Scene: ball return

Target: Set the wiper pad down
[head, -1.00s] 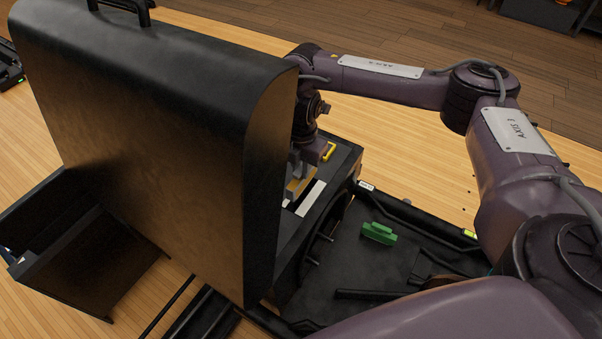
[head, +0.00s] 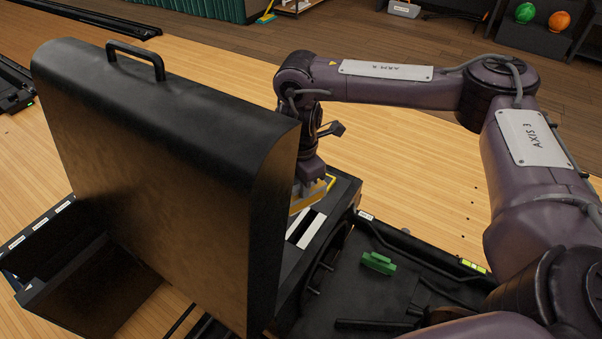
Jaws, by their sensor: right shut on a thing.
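My right gripper (head: 309,183) is shut on the wiper pad (head: 303,204), a block with a yellow lower part. It is over the top of a black machine unit (head: 342,195), beside a yellow outline (head: 331,183) and beyond two white strips (head: 305,229). The tall black hood (head: 165,190) hides the pad's left side. I cannot tell whether the pad touches the surface. My left gripper is not in view.
A green block with a handle (head: 378,263) lies in the black tray (head: 372,292) right of the unit. The raised hood with its top handle (head: 136,62) stands left of my right gripper. An open black bin (head: 90,270) is at the lower left.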

